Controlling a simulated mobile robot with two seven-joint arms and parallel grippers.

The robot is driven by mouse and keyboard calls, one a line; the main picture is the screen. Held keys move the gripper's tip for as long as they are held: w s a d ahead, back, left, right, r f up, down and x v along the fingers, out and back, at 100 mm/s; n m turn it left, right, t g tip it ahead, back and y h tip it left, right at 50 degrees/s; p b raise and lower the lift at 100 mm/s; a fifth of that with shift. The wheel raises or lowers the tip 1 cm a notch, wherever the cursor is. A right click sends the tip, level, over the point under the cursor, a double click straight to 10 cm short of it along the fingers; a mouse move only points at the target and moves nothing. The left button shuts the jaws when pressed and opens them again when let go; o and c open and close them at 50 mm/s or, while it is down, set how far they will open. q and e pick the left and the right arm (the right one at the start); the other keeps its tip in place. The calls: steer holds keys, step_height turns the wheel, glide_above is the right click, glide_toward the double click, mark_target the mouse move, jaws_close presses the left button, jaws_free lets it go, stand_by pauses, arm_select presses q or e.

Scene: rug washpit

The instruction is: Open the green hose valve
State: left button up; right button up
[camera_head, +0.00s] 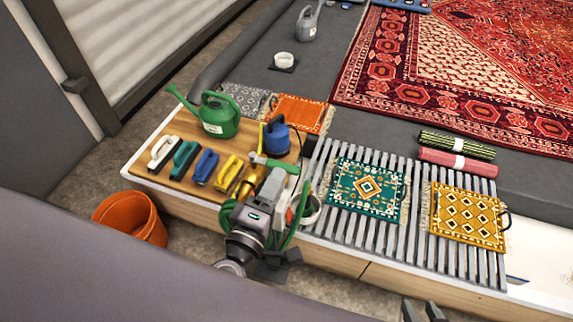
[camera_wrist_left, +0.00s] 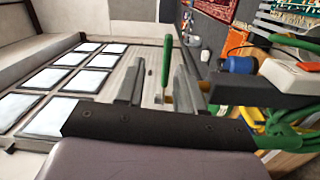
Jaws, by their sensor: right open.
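The green valve lever (camera_head: 270,161) shows in the head view above a brass fitting (camera_head: 245,186), at the right end of the wooden board. In the left wrist view the green lever (camera_wrist_left: 166,62) stands between my left fingers, with some brass (camera_wrist_left: 168,100) below it. My left gripper (camera_head: 268,182) is open around the lever, with gaps visible; contact cannot be told. It also shows in the left wrist view (camera_wrist_left: 158,88). The green hose (camera_head: 290,226) is partly hidden behind my gripper. My right gripper (camera_head: 424,312) is open at the bottom edge, only its fingertips in view.
A slatted rack (camera_head: 415,237) with small rugs (camera_head: 365,192) lies right. An orange bucket (camera_head: 130,218) stands on the floor.

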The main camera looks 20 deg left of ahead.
mark_target(274, 163)
arm_select(q)
steer(key=w+n+y, duration=0.1)
steer(key=w, duration=0.6)
steer(key=shift+w+f+n, duration=0.35)
steer(key=shift+f+n, duration=0.05)
jaws_close()
